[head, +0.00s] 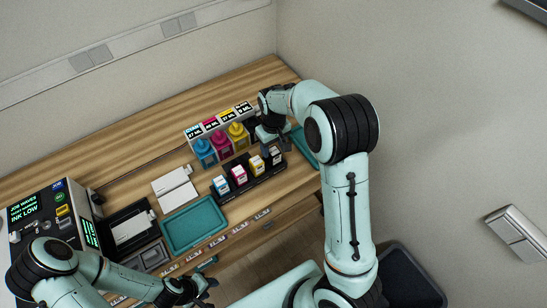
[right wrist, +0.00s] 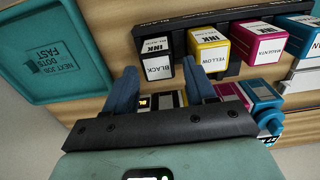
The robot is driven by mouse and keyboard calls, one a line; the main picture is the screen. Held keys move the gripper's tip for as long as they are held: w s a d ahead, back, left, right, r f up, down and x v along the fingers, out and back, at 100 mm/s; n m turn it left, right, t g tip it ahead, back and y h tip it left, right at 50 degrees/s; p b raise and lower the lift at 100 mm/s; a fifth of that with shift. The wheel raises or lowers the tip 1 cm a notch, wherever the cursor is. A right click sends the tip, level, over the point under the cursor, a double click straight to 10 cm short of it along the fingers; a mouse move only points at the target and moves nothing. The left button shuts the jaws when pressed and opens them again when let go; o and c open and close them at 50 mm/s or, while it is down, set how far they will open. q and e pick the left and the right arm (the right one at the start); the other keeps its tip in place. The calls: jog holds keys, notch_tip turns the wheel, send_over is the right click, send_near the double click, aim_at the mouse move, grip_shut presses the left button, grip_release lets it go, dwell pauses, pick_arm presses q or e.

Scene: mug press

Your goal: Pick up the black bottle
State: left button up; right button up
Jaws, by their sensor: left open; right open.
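The black bottle (head: 253,131) is mostly hidden in the head view. Only a dark part shows between the yellow bottle (head: 238,134) and my right gripper (head: 271,138). My right gripper is open over the right end of the bottle row, pointing down. In the right wrist view its two blue fingers (right wrist: 163,80) are spread, with dark and pale parts visible between and below them. I cannot tell whether the bottle is between them. My left gripper (head: 200,290) is open at the bottom, far from the bottles.
Cyan (head: 205,152) and magenta (head: 221,144) bottles stand left of the yellow one. A black rack (head: 250,184) of ink cartridges stands in front. A teal tray (head: 194,226) lies front left; another teal tray (right wrist: 62,60) is beside my right gripper. A printer (head: 50,215) stands left.

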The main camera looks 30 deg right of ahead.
aim_at(274, 151)
jog(key=f, duration=0.5)
jog(key=shift+w+d+f+p, duration=0.15)
jog(key=shift+w+f+p, duration=0.05)
jog(key=shift+f+p, duration=0.15)
jog(key=shift+s, duration=0.1)
jog(key=c, duration=0.8)
